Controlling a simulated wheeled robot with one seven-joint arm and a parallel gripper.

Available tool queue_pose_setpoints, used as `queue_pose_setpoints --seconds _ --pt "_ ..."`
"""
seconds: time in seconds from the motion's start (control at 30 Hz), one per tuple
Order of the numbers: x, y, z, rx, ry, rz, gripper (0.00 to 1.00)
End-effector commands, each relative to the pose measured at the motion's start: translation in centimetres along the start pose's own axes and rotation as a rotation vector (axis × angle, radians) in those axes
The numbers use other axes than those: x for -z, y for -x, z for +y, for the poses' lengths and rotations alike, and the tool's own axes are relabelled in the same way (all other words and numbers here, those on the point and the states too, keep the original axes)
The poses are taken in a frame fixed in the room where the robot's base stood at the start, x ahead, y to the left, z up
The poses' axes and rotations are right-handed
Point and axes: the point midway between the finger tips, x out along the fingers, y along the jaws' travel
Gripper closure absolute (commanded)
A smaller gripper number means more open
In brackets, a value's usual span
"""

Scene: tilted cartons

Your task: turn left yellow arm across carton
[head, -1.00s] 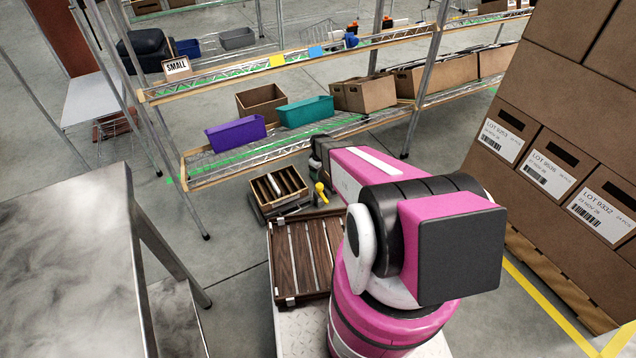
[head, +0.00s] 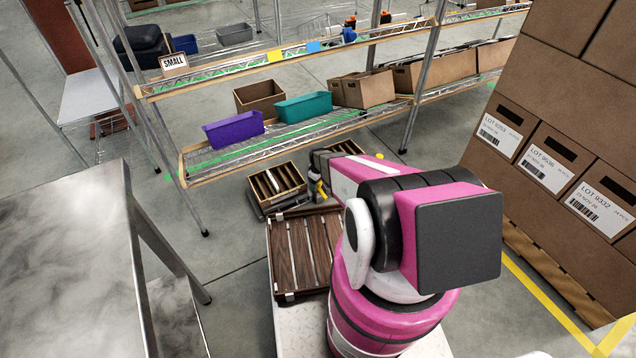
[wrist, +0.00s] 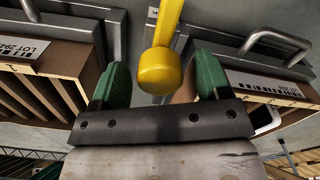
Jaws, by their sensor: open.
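A yellow arm (wrist: 162,70) with a thick rounded end comes down from the top of the wrist view. My gripper (wrist: 161,80) is open, with one green finger on each side of this end. A clear gap shows on the left; the right finger is closer, and I cannot tell whether it touches. In the head view, a small part of a yellow arm (head: 319,189) shows beside the open slatted carton (head: 262,208), and my own arm hides much of that area. The wrist view shows one carton (wrist: 85,90) at left and another (wrist: 262,92) at right.
Metal holders with bar handles (wrist: 278,42) sit by both cartons. A second yellow spot (head: 379,156) shows past my arm. A brown slatted rack (head: 302,252) lies nearer me. Shelving with a purple bin (head: 233,130) and teal bin (head: 303,108) stands behind; stacked boxes (head: 545,165) stand right.

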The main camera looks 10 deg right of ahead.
Motion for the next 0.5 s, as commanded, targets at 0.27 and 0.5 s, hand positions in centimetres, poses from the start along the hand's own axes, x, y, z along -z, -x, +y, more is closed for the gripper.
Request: queue_pose_setpoints --seconds 0.27,0.5 --pt "0.0 0.06 0.0 0.0 0.0 0.0 0.73" --pt "0.0 0.08 0.0 0.0 -0.005 0.0 0.99"
